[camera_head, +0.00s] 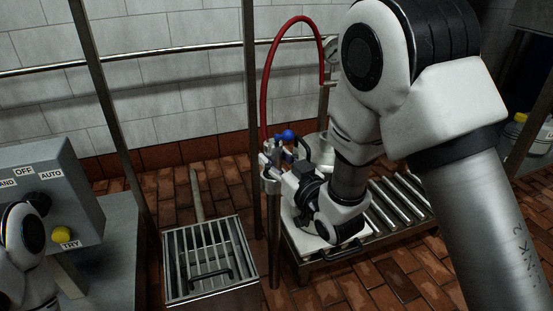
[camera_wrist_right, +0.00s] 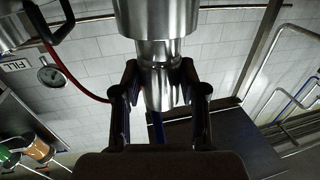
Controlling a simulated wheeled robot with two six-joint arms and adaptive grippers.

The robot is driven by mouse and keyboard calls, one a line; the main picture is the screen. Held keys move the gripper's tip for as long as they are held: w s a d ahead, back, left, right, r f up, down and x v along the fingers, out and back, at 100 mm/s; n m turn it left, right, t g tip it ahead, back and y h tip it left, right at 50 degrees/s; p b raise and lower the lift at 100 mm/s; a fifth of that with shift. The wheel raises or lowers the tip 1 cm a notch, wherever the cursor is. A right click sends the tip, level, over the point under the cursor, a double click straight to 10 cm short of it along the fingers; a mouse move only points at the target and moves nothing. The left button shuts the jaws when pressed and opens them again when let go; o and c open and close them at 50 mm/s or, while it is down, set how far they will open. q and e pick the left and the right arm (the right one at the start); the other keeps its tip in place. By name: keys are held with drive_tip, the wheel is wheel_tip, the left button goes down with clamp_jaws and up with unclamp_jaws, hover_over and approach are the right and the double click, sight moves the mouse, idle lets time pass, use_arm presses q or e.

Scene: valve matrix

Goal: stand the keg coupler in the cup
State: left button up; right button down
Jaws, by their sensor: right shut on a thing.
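My right gripper (camera_head: 272,163) is shut on the keg coupler, which shows a blue ball knob (camera_head: 288,135) in the head view. In the right wrist view the gripper (camera_wrist_right: 160,92) has a finger on each side of a shiny steel part of the coupler (camera_wrist_right: 158,92). A wider steel cylinder (camera_wrist_right: 156,18) meets this part at the top of that view. In the head view a steel cup (camera_head: 270,184) tops an upright post, right at the gripper. I cannot tell whether the coupler is inside the cup. My left gripper is out of view.
A red hose (camera_head: 268,75) arches behind the gripper. A roller conveyor (camera_head: 400,205) lies to the right, and a floor grate (camera_head: 210,258) to the left. A grey control box (camera_head: 52,185) stands at far left. Thin posts (camera_head: 250,80) rise nearby.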

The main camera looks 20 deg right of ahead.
drive_tip(key=shift+f+b, duration=0.85)
drive_tip(key=shift+f, duration=0.4)
idle(0.4)
drive_tip(key=c, duration=0.6)
unclamp_jaws()
drive_tip(key=shift+o, duration=0.2)
drive_tip(key=shift+f, duration=0.1)
